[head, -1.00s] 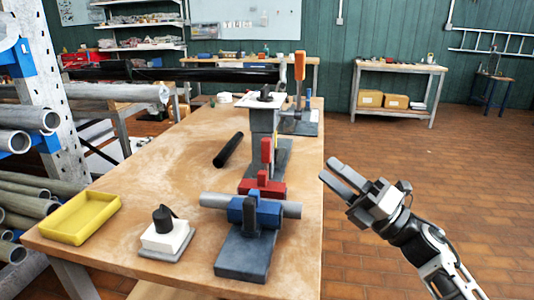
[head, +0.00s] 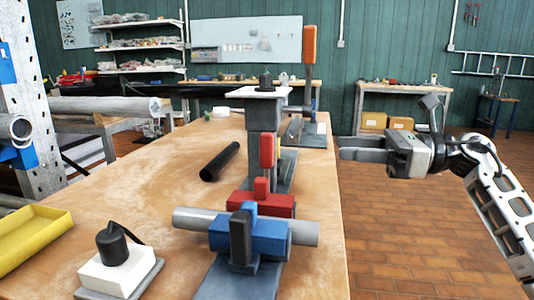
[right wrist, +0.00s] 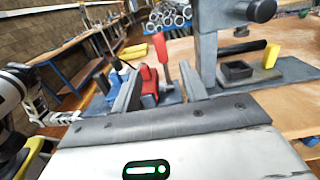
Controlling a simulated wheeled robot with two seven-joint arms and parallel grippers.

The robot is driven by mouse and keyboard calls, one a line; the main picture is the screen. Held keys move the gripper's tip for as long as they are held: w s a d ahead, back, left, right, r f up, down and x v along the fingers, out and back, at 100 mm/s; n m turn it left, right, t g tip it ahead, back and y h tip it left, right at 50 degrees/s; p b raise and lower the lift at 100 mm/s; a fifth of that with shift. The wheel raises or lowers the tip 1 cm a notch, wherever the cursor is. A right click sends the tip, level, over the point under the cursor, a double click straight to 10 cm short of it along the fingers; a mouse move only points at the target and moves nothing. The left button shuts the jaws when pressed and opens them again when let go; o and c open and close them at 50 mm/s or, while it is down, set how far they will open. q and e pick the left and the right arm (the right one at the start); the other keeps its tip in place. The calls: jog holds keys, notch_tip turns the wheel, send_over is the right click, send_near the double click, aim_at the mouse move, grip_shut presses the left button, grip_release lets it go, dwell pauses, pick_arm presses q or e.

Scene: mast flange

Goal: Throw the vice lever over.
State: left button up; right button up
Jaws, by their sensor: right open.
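A blue vice (head: 262,238) on a dark base stands at the front of the bench, around a grey pipe (head: 190,218). A dark upright piece stands at its front. Just behind is a red block (head: 250,203) with an upright red-handled lever (head: 267,150). The red lever also shows in the right wrist view (right wrist: 162,48). I cannot tell for certain which is the vice lever. My right gripper (head: 345,148) is open and empty, right of the bench, fingers pointing left. In the right wrist view, the red parts appear between its fingers (right wrist: 165,70). My left gripper is out of view.
On the bench (head: 170,160) are a grey column with a white top (head: 258,92), a tall orange-handled lever (head: 309,45), a black cylinder (head: 220,161), a white block with a black knob (head: 118,270) and a yellow tray (head: 30,240). Floor to the right is free.

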aim_at(273, 142)
jog(key=w+a, duration=0.1)
jog(key=a, duration=0.4)
jog(key=w+a, duration=0.1)
jog(key=a, duration=0.4)
jog(key=w+a, duration=0.1)
jog(key=a, duration=0.4)
jog(key=shift+r+p, duration=0.1)
jog(key=shift+p, duration=0.3)
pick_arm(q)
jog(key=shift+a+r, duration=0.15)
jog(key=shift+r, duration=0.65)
